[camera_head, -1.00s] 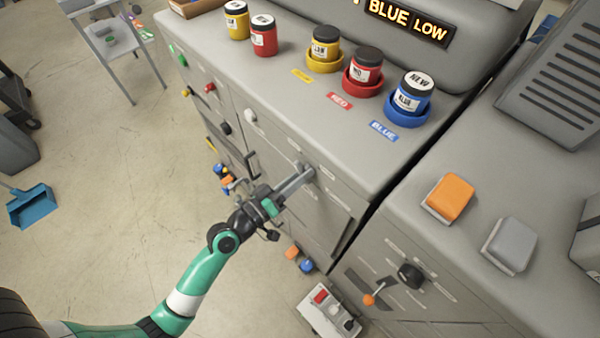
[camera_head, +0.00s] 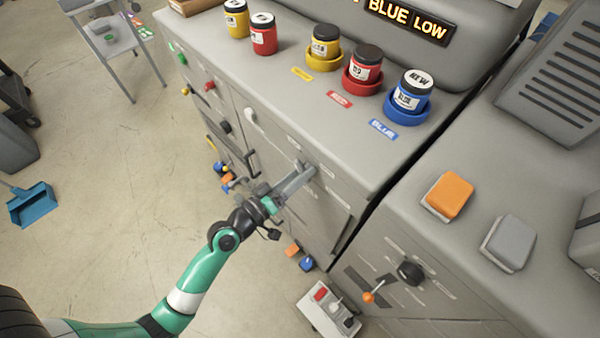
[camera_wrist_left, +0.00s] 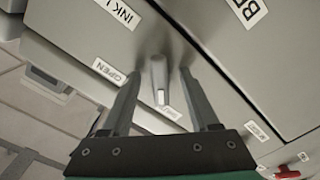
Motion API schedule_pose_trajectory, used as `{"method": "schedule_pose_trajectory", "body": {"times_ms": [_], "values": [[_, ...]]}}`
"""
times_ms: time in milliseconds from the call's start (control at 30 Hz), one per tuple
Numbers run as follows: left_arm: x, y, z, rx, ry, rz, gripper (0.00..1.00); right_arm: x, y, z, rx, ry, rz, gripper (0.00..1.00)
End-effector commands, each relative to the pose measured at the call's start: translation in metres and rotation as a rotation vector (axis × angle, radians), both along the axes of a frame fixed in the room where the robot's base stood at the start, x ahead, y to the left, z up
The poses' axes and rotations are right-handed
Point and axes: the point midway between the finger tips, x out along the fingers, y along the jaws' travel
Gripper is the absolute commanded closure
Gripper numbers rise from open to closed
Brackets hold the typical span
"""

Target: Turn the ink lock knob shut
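The ink lock knob (camera_wrist_left: 158,80) is a small grey bar-shaped handle on the grey cabinet front. In the left wrist view it stands between the two fingers of my left gripper (camera_wrist_left: 158,92), with a gap on each side. An OPEN label (camera_wrist_left: 110,70) is left of the knob and a SHUT label (camera_wrist_left: 172,113) is below it. The bar points toward the SHUT label's side. In the head view my left gripper (camera_head: 298,181) is open at the cabinet front and mostly hides the knob. My right gripper is not in view.
The cabinet top (camera_head: 290,95) holds ink jars, including a blue one (camera_head: 411,92) in a blue ring. A BLUE LOW display (camera_head: 408,20) is lit above. A black knob (camera_head: 410,272) and an orange-tipped lever (camera_head: 370,297) are on the right-hand cabinet. Floor lies open to the left.

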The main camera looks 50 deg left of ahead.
Motion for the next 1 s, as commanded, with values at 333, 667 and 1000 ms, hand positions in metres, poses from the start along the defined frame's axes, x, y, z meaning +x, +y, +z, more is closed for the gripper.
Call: {"method": "schedule_pose_trajectory", "body": {"times_ms": [333, 667, 1000], "values": [[-0.028, 0.000, -0.003, 0.000, 0.002, 0.002, 0.39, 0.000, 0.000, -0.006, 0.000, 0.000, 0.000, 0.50], [-0.101, -0.001, -0.005, -0.001, 0.004, 0.006, 0.39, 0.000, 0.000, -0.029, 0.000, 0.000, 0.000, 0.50], [-0.116, -0.003, 0.000, 0.001, 0.000, 0.000, 0.39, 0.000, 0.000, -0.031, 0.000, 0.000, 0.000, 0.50]]}}
